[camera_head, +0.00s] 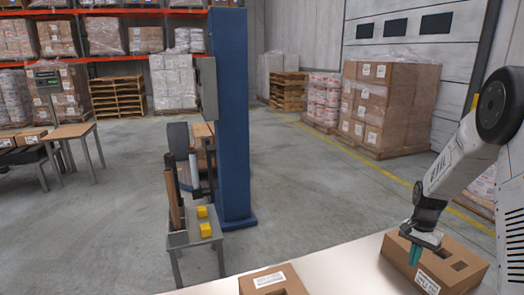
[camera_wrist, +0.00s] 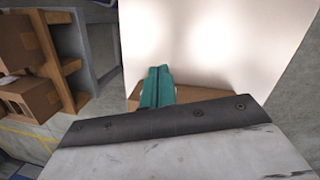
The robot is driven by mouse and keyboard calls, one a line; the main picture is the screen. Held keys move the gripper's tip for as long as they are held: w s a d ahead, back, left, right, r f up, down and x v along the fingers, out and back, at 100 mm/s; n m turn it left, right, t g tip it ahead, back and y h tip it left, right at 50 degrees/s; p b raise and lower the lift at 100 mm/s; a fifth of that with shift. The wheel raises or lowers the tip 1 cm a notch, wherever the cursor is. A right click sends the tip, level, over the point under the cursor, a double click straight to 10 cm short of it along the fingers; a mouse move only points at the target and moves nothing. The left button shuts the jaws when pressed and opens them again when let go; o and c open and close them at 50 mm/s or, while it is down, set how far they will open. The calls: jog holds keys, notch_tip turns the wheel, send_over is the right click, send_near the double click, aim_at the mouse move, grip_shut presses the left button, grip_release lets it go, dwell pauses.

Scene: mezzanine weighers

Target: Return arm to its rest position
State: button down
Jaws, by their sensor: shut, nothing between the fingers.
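My arm reaches in from the right in the head view. My gripper (camera_head: 415,254) points down, with its teal fingers shut together and nothing between them. The shut fingers also show in the wrist view (camera_wrist: 156,88). In the head view the gripper is at the left part of a cardboard box (camera_head: 455,270) with openings in its top. I cannot tell whether the fingertips touch this box. The box stands on a pale table top (camera_head: 340,262).
A second cardboard box (camera_head: 272,283) is at the table's front edge. A small grey stand (camera_head: 195,236) with yellow blocks (camera_head: 205,229) stands by a blue column (camera_head: 231,120). Wrapped pallet loads (camera_head: 385,105) stand at the back right. The floor between is clear.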

jog(key=s+a+r+n, duration=0.3)
jog(key=s+a+r, duration=0.3)
jog(key=s+r, duration=0.15)
jog(key=s+a+r+n, duration=0.3)
jog(key=s+a+r, duration=0.3)
jog(key=r, duration=0.3)
jog(key=s+a+r+n+t, duration=0.1)
jog(key=s+a+r+n, duration=0.1)
jog(key=s+a+r, duration=0.3)
jog(key=s+a+r+n+t, duration=0.2)
jog(key=s+a+r, duration=0.3)
jog(key=s, duration=0.8)
jog(key=shift+s+a+r+n+h, duration=0.3)
jog(key=shift+s+n+h, duration=0.1)
jog(key=shift+n, duration=0.2)
